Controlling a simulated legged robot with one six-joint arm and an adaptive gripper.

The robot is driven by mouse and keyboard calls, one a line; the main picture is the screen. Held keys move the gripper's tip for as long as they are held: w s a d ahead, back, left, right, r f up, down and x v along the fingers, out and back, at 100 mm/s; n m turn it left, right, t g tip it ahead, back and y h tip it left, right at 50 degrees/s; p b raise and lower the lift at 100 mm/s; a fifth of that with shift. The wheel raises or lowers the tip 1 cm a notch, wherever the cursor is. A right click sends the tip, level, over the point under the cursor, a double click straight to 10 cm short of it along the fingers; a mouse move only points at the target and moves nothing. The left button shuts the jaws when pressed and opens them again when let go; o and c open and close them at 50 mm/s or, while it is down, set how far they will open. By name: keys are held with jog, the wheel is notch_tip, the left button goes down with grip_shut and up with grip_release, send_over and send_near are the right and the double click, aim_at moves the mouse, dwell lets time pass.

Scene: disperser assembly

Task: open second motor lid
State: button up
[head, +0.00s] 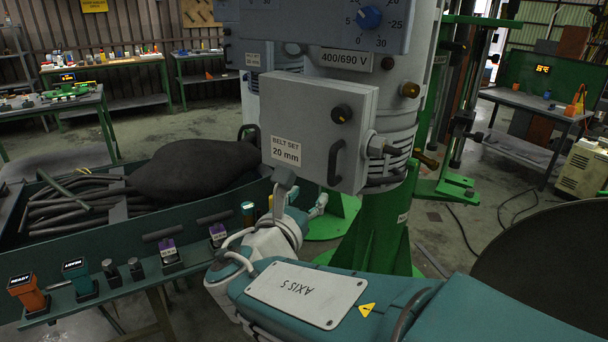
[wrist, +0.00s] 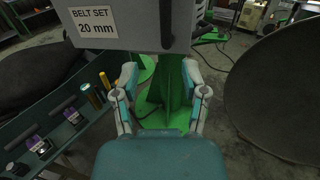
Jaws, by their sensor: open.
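A grey box-shaped lid (head: 318,118) labelled "BELT SET 20 mm" sits on the front of the grey motor column (head: 402,112). It has a dark handle (head: 335,163), a round black knob, and a metal fitting at its right side. The lid also shows at the top of the wrist view (wrist: 130,35), with its handle (wrist: 166,22) at the right. My gripper (wrist: 158,70) is open and empty, its fingers spread just below the lid's lower edge. In the head view my gripper (head: 301,196) is partly hidden by my arm. I cannot tell its depth distance from the handle.
A green stand (head: 368,235) carries the column. A green bin (head: 85,225) with dark hoses and a black sack stands at left, with small devices along its front edge. A large dark round surface (head: 545,255) is at right. Workbenches stand behind.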

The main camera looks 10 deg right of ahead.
aim_at(329, 172)
jog(key=x, duration=1)
jog(key=shift+w+d, duration=0.15)
jog(key=shift+d, duration=0.15)
jog(key=shift+c, duration=0.4)
grip_shut()
